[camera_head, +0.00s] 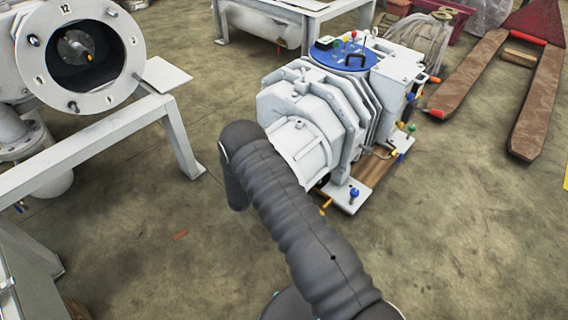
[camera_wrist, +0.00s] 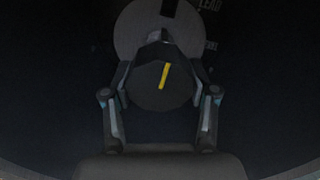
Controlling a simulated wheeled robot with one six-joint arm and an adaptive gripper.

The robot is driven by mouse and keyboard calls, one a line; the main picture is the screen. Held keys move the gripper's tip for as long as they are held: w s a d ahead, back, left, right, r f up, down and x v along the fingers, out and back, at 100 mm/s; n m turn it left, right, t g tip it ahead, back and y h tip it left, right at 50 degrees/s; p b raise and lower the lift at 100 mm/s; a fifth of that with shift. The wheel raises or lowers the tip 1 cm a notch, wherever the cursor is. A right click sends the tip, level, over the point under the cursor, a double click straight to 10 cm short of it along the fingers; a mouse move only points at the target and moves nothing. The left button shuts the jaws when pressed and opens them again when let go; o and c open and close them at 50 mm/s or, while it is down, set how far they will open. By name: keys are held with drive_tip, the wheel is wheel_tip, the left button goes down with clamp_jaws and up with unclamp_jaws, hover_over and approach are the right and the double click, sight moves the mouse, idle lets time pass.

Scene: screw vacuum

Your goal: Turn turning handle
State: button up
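In the wrist view a dark rounded knob-like part with a yellow stripe (camera_wrist: 164,76) is in the middle, in front of a grey disc (camera_wrist: 130,29). It looks like the turning handle. My gripper (camera_wrist: 160,80) has one finger on each side of it. It is too dark to tell whether the fingers touch it. In the head view my gripper is hidden behind my own dark arm. The pale pump (camera_head: 302,117) stands beyond my arm. A round flanged opening (camera_head: 123,62) at the upper left holds a metal shaft end with a yellow mark (camera_head: 89,57).
A pale rim curves along the bottom corners of the wrist view, around a dark hollow with faint lettering. A grey frame (camera_head: 182,140) stands left of my arm. A pallet jack (camera_head: 480,70) lies at the upper right. The floor at the lower right is clear.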

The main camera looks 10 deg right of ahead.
drive_tip(key=shift+f+b, duration=0.1)
drive_tip(key=shift+b, duration=0.3)
drive_tip(key=shift+f+m+b, duration=0.15)
drive_tip(key=shift+m+b, duration=0.95)
drive_tip(key=m+b, duration=0.2)
drive_tip(key=shift+b, duration=0.35)
drive_tip(key=m+b, duration=0.3)
drive_tip(key=m, duration=0.1)
drive_tip(key=shift+w+r+b, duration=0.1)
drive_tip(key=shift+r+b, duration=0.1)
drive_tip(key=shift+b, duration=0.2)
drive_tip(key=shift+r+m, duration=0.1)
drive_tip(key=shift+m, duration=0.2)
drive_tip(key=o, duration=1.2)
drive_tip(key=shift+c, duration=0.2)
drive_tip(key=shift+a, duration=0.1)
